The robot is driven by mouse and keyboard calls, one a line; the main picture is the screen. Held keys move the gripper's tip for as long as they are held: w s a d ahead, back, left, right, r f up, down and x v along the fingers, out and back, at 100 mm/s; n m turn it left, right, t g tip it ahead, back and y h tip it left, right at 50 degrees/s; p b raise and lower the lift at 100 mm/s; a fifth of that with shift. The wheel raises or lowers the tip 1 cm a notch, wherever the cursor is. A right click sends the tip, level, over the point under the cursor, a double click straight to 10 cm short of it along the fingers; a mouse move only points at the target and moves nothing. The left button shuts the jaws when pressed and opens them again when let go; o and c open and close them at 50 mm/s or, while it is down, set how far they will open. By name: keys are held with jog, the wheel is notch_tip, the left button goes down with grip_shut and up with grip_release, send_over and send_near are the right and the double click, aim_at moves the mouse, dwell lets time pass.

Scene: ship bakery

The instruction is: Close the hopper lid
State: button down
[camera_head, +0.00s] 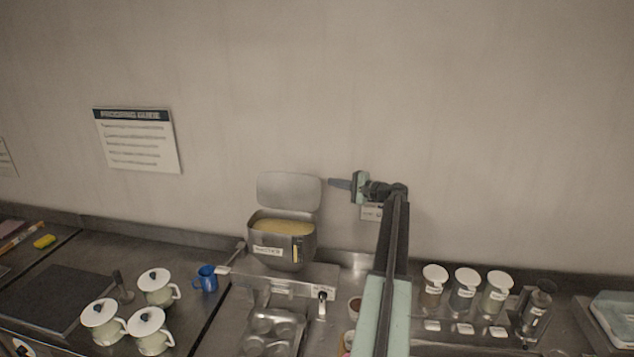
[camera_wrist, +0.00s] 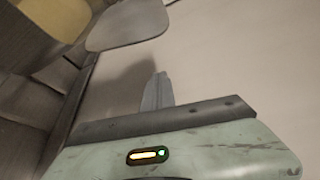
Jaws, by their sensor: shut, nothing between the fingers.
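The hopper (camera_head: 270,243) is a grey metal box with a white label, filled with something yellow. Its lid (camera_head: 289,190) stands open, tilted up at the back edge near the wall. In the wrist view the lid (camera_wrist: 128,24) shows at the top, with part of the yellow-filled hopper (camera_wrist: 70,18) at the top left. My gripper (camera_head: 333,183) is shut and empty, just right of the lid at about the height of its upper part. Its shut fingers also show in the wrist view (camera_wrist: 157,92). A small gap seems to lie between the fingertips and the lid.
A muffin tin (camera_head: 272,333) sits in front of the hopper. Several white-capped jars (camera_head: 465,290) stand to the right. The wall is close behind the lid.

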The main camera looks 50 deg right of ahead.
aim_at(310, 181)
jog(key=w+a+f, duration=0.1)
jog(key=w+a, duration=0.1)
jog(key=w, duration=0.8)
jog(key=s+a, duration=0.1)
jog(key=s+a+r, duration=0.1)
jog(key=a, duration=0.1)
jog(key=shift+s+a, duration=0.15)
jog(key=shift+s, duration=0.2)
jog(key=shift+w, duration=0.15)
